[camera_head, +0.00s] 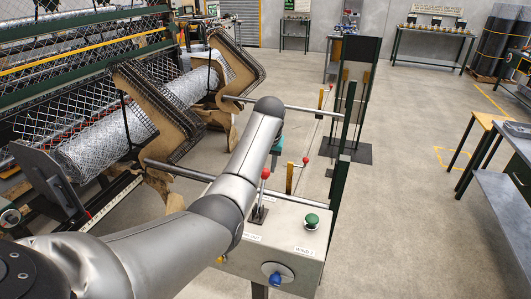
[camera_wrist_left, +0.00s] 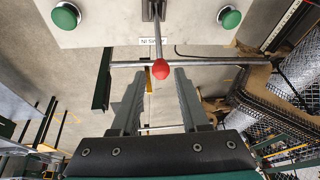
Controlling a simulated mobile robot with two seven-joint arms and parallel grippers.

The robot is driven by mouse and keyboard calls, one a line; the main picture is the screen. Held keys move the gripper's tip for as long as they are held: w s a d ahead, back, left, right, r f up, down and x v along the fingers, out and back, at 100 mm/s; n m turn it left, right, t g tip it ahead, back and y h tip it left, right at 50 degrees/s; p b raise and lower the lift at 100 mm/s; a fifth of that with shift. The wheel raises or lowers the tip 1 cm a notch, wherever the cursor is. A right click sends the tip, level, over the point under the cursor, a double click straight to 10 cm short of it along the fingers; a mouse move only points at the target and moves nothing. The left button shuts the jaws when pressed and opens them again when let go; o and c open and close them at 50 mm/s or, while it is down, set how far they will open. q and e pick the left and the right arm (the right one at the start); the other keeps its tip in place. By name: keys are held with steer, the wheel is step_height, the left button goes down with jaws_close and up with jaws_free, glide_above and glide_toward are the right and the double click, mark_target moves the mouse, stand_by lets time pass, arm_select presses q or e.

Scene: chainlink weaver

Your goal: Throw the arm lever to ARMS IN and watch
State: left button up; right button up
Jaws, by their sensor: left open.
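The arm lever, with a red knob (camera_head: 265,174), stands up from a slot in a pale control box (camera_head: 290,240). In the left wrist view its red knob (camera_wrist_left: 160,69) shows between the fingertips, its rod leading to the slot. A label (camera_wrist_left: 151,41) by the slot appears upside down and seems to read ARMS IN. My left gripper (camera_wrist_left: 159,84) is open, its fingers apart on both sides of the knob; contact cannot be told. In the head view the left gripper (camera_head: 278,146) is mostly hidden behind its arm. My right gripper is not in view.
A green button (camera_head: 311,220) and a blue knob (camera_head: 274,279) are on the box. Brown machine arms (camera_head: 150,110) stand at left beside a mesh roll (camera_head: 105,150), with metal bars reaching right. A dark green post (camera_head: 340,175) stands beside the box.

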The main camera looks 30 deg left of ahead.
arm_select(q)
steer(key=shift+v, duration=2.35)
steer(key=s+d+f+m, duration=0.2)
steer(key=s+d+f, duration=0.25)
steer(key=s, duration=0.35)
steer(key=s+d+f+m+h, duration=0.1)
steer(key=s+d+f, duration=0.3)
steer(key=s+f, duration=0.25)
steer(key=s+d+f+m, duration=0.2)
steer(key=s+d+f, duration=0.25)
steer(key=s, duration=0.35)
steer(key=s+d+r+m+h, duration=0.15)
steer(key=s+d, duration=0.35)
steer(key=s, duration=0.7)
step_height(320, 180, down, 33)
steer(key=s+b, duration=0.1)
steer(key=b, duration=1.1)
steer(key=s+a+f+g+b, duration=0.1)
steer(key=s+f+b, duration=0.4)
steer(key=s+f, duration=0.3)
steer(key=s+a+f+g+b, duration=0.1)
steer(key=s+f+b, duration=0.4)
steer(key=f, duration=1.2)
steer(key=s, duration=0.3)
steer(key=shift+a+f, duration=0.3)
